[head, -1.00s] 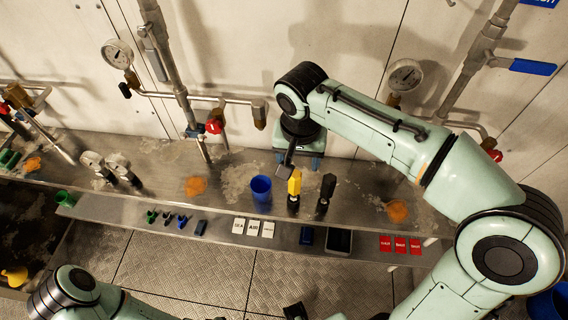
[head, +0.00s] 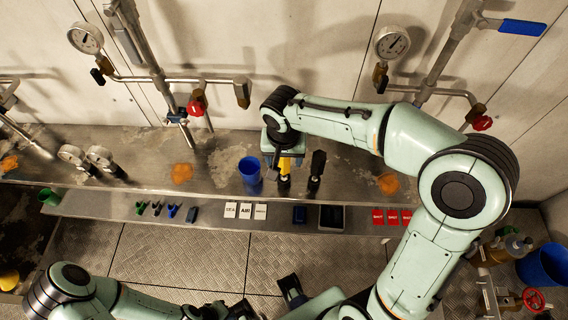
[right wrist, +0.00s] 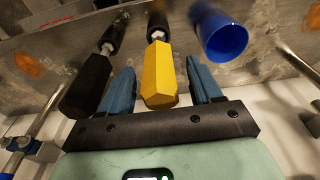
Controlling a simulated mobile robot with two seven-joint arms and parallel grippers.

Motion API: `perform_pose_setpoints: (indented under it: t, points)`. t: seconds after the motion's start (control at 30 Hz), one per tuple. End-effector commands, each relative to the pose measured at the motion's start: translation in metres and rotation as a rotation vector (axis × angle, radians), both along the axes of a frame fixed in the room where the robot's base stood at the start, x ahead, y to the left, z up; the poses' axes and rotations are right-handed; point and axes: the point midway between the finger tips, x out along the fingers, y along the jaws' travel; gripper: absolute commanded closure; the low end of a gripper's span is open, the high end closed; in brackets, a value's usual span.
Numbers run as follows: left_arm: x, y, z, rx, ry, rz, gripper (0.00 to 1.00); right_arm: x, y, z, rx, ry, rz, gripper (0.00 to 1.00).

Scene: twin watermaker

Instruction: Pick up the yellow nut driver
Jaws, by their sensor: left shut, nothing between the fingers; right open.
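The yellow nut driver (head: 284,183) stands upright on the steel ledge, its top partly hidden by my right gripper (head: 284,155) in the head view. In the right wrist view its yellow faceted handle (right wrist: 158,76) lies between the two blue fingers of my right gripper (right wrist: 159,70). The fingers are open, with visible gaps on both sides of the handle. A black-handled driver (head: 317,170) stands just right of it in the head view; it shows on the left in the wrist view (right wrist: 86,86). My left gripper (head: 290,288) is low at the picture's bottom, shut and empty.
A blue cup (head: 250,172) stands close left of the yellow driver; in the wrist view (right wrist: 222,38) it is near one finger. Pipes with a gauge (head: 392,43) and a red-handled valve (head: 196,106) rise behind. A lower shelf (head: 110,206) holds small sockets, labels and boxes.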

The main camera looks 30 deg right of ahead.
Motion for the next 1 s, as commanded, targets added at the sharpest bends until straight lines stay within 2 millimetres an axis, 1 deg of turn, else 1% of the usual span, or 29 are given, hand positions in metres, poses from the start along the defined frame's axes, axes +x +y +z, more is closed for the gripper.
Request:
perform_pose_setpoints:
  t: [0.03, 0.1, 0.33, 0.37, 0.4, 0.47, 0.5, 0.53, 0.87, 1.0]
  points:
    - [0.000, 0.000, -0.001, 0.000, 0.000, 0.000, 1.00, 0.000, -0.001, -0.007, 0.000, 0.004, 0.000, 0.36]
    - [0.000, 0.000, -0.001, 0.000, 0.000, 0.000, 1.00, 0.001, -0.001, -0.012, 0.000, 0.001, 0.000, 0.36]
    - [0.000, 0.000, -0.001, 0.000, 0.000, 0.000, 1.00, 0.001, -0.001, -0.013, 0.000, 0.000, 0.000, 0.36]
    - [0.000, 0.000, -0.001, 0.000, 0.000, 0.000, 1.00, 0.001, -0.001, -0.013, 0.000, 0.000, 0.000, 0.39]
    - [0.000, 0.000, -0.001, 0.000, 0.000, 0.000, 1.00, 0.001, -0.001, -0.013, 0.000, 0.000, 0.000, 0.52]
    - [0.000, 0.000, -0.001, 0.000, 0.000, 0.000, 1.00, 0.001, -0.001, -0.013, 0.000, 0.000, 0.000, 0.72]
    - [0.000, 0.000, -0.001, 0.000, 0.000, 0.000, 1.00, 0.001, -0.001, -0.013, 0.000, 0.000, 0.000, 0.85]
    - [0.000, 0.000, -0.001, 0.000, 0.000, 0.000, 1.00, 0.001, -0.001, -0.012, 0.000, 0.000, 0.000, 0.88]
    - [0.000, 0.000, -0.001, 0.000, 0.000, 0.000, 1.00, 0.002, -0.001, -0.010, 0.000, -0.002, 0.000, 0.88]
    - [0.000, 0.000, 0.001, 0.000, 0.000, 0.000, 1.00, 0.002, -0.001, -0.001, 0.001, -0.004, -0.001, 0.88]
